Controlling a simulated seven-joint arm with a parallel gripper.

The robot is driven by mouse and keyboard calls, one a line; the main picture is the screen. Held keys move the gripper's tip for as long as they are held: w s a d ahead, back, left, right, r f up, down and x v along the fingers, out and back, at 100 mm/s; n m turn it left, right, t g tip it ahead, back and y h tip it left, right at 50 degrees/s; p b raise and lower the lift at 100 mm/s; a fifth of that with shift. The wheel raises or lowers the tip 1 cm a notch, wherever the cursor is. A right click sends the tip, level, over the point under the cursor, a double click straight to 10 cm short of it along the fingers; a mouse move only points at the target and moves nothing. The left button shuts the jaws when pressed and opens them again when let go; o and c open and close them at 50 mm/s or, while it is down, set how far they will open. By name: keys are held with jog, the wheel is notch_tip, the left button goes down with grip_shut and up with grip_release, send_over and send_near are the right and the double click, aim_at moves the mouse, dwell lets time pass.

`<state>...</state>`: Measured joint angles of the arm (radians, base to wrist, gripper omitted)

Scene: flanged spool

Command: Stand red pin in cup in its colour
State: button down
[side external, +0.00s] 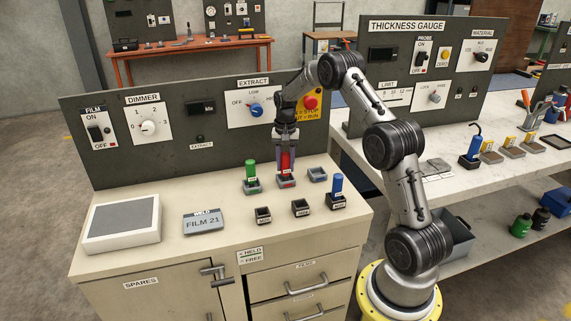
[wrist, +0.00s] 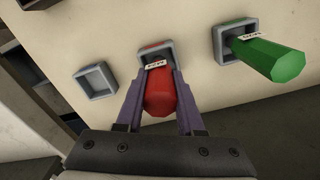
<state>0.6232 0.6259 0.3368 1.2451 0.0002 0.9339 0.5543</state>
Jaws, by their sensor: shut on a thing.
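The red pin (wrist: 160,98) is upright between the two fingers of my gripper (wrist: 157,77). In the side view the red pin (side external: 286,161) is in my gripper (side external: 286,170), which points straight down. Its lower end is at a grey square cup (side external: 286,183) with red showing inside it in the wrist view (wrist: 155,47). I cannot tell whether the pin rests on the cup's floor. The fingers hide part of the pin's sides.
A green pin (side external: 250,170) stands in a cup just left. An empty grey cup (side external: 317,174) is to the right, with a blue pin (side external: 337,184) in a cup beyond. Two dark cups (side external: 263,215) (side external: 300,208) are in front. A grey panel (side external: 180,135) stands behind.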

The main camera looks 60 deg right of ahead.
jog(key=shift+f, duration=0.3)
jog(key=c, duration=0.5)
grip_release()
notch_tip(320, 180, up, 12)
jog(key=shift+r, duration=0.25)
jog(key=s+a+r+n+t, duration=0.1)
jog(key=s+a+r+n, duration=0.2)
jog(key=s+a+r, duration=0.5)
jog(key=s+a+r+n+t, duration=0.15)
jog(key=a+r+n, duration=0.3)
jog(key=a, duration=0.75)
jog(key=s+a+f+n+t, duration=0.1)
jog(key=s+a+n, duration=0.1)
jog(key=s, duration=0.3)
jog(key=s+a+f+n+t, duration=0.1)
jog(key=s+a+n, duration=0.1)
jog(key=s+a, duration=0.3)
jog(key=s+a+f+n+t, duration=0.1)
jog(key=s+a+n, duration=0.1)
jog(key=s, duration=0.5)
jog(key=shift+a+f, duration=0.2)
jog(key=shift+a, duration=0.65)
